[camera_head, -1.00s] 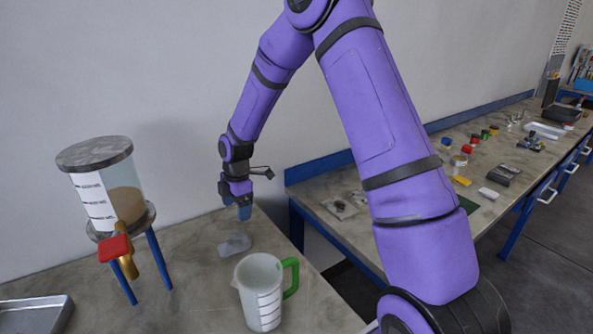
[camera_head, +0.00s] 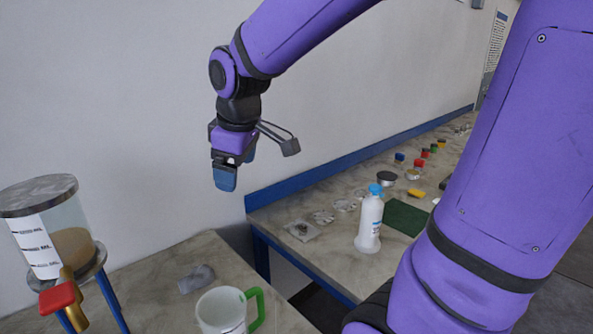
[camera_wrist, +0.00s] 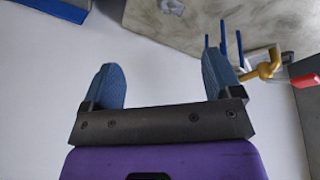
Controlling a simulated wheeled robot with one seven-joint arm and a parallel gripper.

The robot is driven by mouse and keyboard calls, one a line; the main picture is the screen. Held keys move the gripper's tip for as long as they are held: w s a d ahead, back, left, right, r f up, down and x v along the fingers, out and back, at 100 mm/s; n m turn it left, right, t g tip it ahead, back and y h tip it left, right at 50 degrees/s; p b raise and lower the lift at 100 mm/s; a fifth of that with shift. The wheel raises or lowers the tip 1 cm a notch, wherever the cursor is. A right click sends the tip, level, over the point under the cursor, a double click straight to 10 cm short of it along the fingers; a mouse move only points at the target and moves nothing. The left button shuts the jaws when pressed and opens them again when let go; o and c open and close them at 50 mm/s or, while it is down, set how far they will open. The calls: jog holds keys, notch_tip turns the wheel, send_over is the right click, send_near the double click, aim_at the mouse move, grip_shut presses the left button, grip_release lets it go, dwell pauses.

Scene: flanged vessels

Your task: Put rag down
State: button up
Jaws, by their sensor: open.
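The grey rag (camera_head: 196,279) lies crumpled on the near table, behind the white measuring jug with the green handle (camera_head: 222,311). My gripper (camera_head: 226,178) is well above the table and the rag, in front of the wall. In the wrist view my gripper (camera_wrist: 167,82) shows its two blue fingers wide apart with nothing between them. A small grey shape on the table, likely the rag, shows in the wrist view (camera_wrist: 172,7) at the top edge.
A clear vessel (camera_head: 68,243) with a red-handled brass tap (camera_head: 62,297) stands on blue legs at left. A second bench to the right holds a white bottle (camera_head: 369,222), a green mat (camera_head: 406,217) and several small items.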

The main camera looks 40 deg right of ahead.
jog(key=s+r+m+t, duration=0.1)
jog(key=s+m, duration=0.2)
jog(key=s, duration=0.4)
jog(key=s+d+r+m, duration=0.1)
jog(key=s+m, duration=0.3)
jog(key=s, duration=0.4)
jog(key=shift+d+r+t, duration=0.2)
jog(key=shift+r+t, duration=0.2)
jog(key=shift+r, duration=0.35)
jog(key=shift+o, duration=0.3)
